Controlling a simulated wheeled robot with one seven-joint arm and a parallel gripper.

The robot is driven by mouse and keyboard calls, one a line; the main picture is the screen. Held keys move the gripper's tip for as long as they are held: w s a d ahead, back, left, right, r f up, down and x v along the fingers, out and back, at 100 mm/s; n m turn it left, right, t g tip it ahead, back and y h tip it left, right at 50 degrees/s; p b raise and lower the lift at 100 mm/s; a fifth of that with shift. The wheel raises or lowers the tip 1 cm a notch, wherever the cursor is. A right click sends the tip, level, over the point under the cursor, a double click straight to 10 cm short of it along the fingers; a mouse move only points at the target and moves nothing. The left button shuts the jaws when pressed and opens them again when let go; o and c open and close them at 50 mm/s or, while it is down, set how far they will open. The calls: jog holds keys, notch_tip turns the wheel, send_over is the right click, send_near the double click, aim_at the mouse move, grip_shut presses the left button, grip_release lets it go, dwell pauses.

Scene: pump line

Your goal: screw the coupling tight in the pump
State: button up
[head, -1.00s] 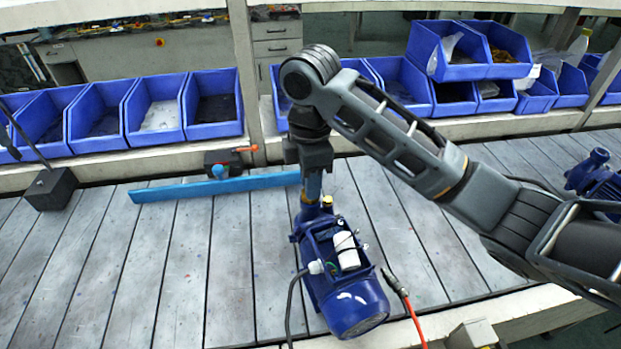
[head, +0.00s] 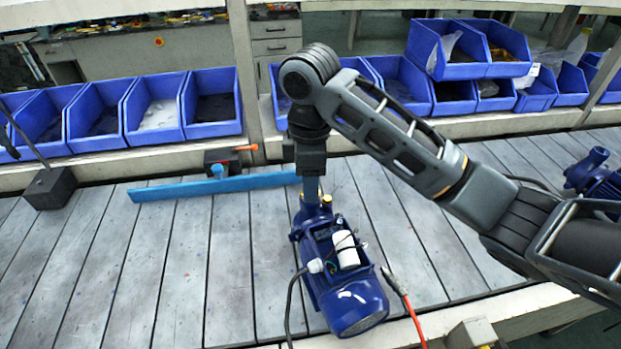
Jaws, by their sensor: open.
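The blue pump (head: 345,285) lies on the grey slatted bench, with its rounded motor end toward the front and its head at the back. A white cylinder and some wires show in its open top. My gripper (head: 312,197) points down at the back end of the pump, right over its head. It is open. Small brass-coloured fittings (head: 327,199) show beside the fingertips. The coupling cannot be made out clearly; the gripper and the pump's head hide that spot.
A blue bar (head: 215,186) lies on the bench behind and left of the pump. A black block (head: 50,187) stands at far left. Blue bins (head: 155,110) line the back. Another blue pump (head: 597,178) is at right.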

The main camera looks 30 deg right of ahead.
jog(key=shift+n+b, duration=0.35)
jog(key=shift+n, duration=1.35)
jog(key=shift+n+b, duration=0.35)
jog(key=shift+n, duration=1.45)
jog(key=n+b, duration=0.1)
jog(key=n, duration=0.2)
jog(key=shift+r, duration=0.15)
